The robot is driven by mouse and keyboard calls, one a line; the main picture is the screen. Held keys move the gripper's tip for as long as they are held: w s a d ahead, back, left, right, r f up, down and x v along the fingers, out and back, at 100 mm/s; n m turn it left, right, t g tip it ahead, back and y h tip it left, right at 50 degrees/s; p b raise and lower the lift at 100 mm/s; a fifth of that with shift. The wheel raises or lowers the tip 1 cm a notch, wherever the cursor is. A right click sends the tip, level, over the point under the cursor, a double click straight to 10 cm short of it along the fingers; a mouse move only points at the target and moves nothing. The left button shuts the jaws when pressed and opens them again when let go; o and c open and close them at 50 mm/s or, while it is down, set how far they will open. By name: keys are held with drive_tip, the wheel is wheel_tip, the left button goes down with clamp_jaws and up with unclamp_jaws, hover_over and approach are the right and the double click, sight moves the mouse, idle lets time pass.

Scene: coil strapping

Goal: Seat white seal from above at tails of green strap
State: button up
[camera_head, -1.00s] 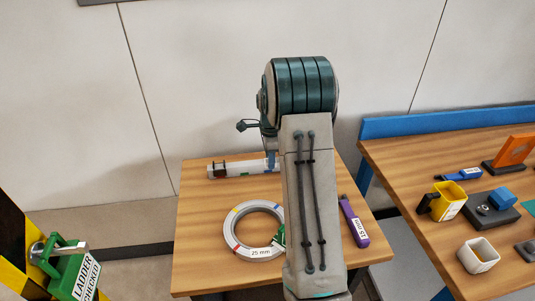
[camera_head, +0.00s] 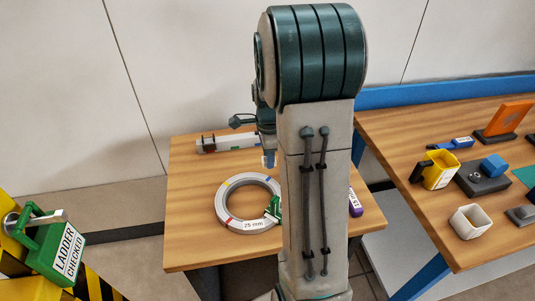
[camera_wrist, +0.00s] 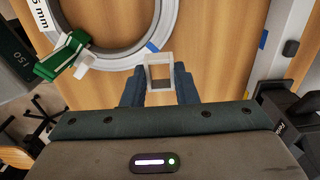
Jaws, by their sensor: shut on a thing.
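The coil (camera_head: 222,204), a pale grey ring marked 25 mm, lies flat on the wooden table. The green strap (camera_head: 273,207) wraps its right side, partly hidden by my arm. In the wrist view the green strap (camera_wrist: 62,56) crosses the ring at upper left, with a small off-white piece (camera_wrist: 85,62) at its end. My gripper (camera_wrist: 159,86) is shut on the white seal (camera_wrist: 158,70), a small hollow rectangular frame, apart from the green strap and to its right in that view. In the head view my gripper (camera_head: 268,160) is behind the coil; the seal is not clear there.
A white bar (camera_head: 236,141) with a black clip lies at the table's back. A purple 15 mm tool (camera_head: 354,204) is partly behind my arm. A second table (camera_head: 400,165) at right bears cups and blocks. A blue band (camera_wrist: 152,47) marks the ring near the seal.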

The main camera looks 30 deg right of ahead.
drive_tip(key=shift+o, duration=0.7)
clamp_jaws()
drive_tip(key=shift+r+p, duration=0.65)
drive_tip(key=shift+r, duration=0.25)
